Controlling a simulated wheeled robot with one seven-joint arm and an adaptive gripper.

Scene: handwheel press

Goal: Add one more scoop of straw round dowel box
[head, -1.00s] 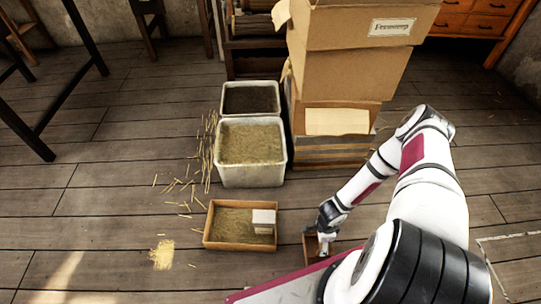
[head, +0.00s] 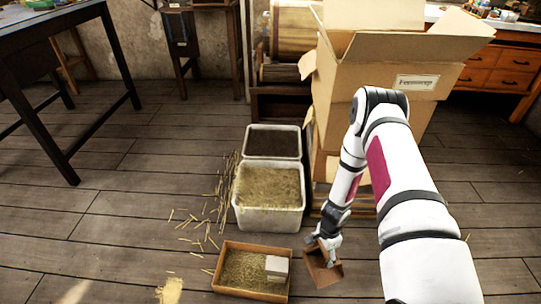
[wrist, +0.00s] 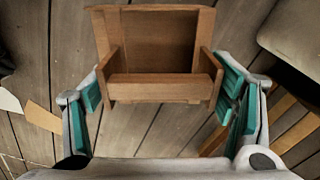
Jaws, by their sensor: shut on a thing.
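The dowel box (head: 216,279) is a low, open wooden tray in the head view, holding straw and a pale block (head: 277,266). Behind it stands a white bin (head: 268,220) filled with straw (head: 268,185). My gripper (head: 325,245) is just right of the dowel box, shut on a brown wooden scoop (head: 326,272). The scoop is tilted, and its inside looks bare. In the wrist view, the scoop (wrist: 160,88) sits between the teal-padded fingers of my gripper (wrist: 162,90). Its visible inside shows no straw.
A second bin (head: 273,142) with dark fill stands behind the straw bin. Stacked cardboard boxes (head: 375,110) rise just right of the bins. Loose straw (head: 205,225) lies on the floor left of them, with a small pile (head: 170,291) beside the dowel box.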

